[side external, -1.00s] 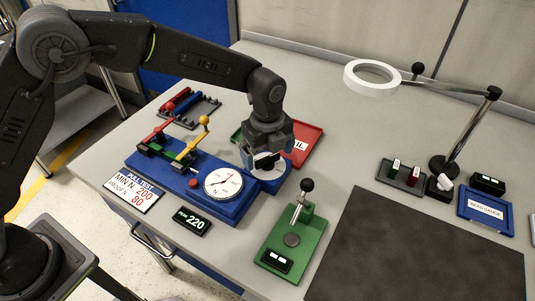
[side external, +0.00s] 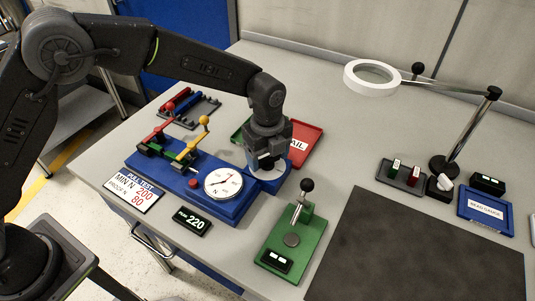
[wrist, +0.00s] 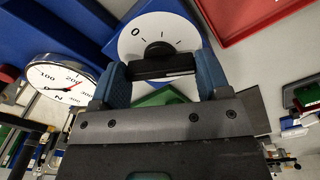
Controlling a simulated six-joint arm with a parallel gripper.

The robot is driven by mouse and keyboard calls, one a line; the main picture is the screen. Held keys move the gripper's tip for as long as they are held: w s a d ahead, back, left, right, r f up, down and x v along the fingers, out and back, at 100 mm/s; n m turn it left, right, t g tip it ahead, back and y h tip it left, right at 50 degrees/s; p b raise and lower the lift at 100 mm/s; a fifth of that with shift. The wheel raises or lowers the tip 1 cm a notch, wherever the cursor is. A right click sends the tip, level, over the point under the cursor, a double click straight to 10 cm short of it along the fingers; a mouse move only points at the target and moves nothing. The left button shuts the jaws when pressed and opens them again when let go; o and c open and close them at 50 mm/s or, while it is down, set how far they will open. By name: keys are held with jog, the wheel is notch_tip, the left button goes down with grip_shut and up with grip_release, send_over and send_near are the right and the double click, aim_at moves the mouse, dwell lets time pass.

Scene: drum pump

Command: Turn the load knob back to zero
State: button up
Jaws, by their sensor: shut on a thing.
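The load knob (wrist: 160,50) is black and sits on a white dial plate (wrist: 185,31) marked 0, with tick marks around it. My gripper (wrist: 161,76) is shut on the knob, a blue-padded finger on each side. In the side view my gripper (side external: 267,160) points down over the right end of the blue pull-test base (side external: 228,213) and hides the knob. The round white force gauge (side external: 223,183) stands on this base. In the wrist view the gauge (wrist: 62,77) has its red needle near 200. The knob's pointer setting is hard to tell.
A black PEAK display (side external: 192,221) reads 220. Red and yellow levers (side external: 190,147) stand left of the gauge. A red tray (side external: 307,143) lies behind my gripper. A green press (side external: 293,243) with a black ball handle is at front right.

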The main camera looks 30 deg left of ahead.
jog(key=n, duration=0.5)
jog(key=shift+n, duration=0.4)
jog(key=n, duration=1.2)
jog(key=shift+n, duration=0.3)
jog(key=n, duration=0.5)
jog(key=shift+n, duration=0.4)
jog(key=o, duration=0.9)
jog(key=shift+o, duration=0.2)
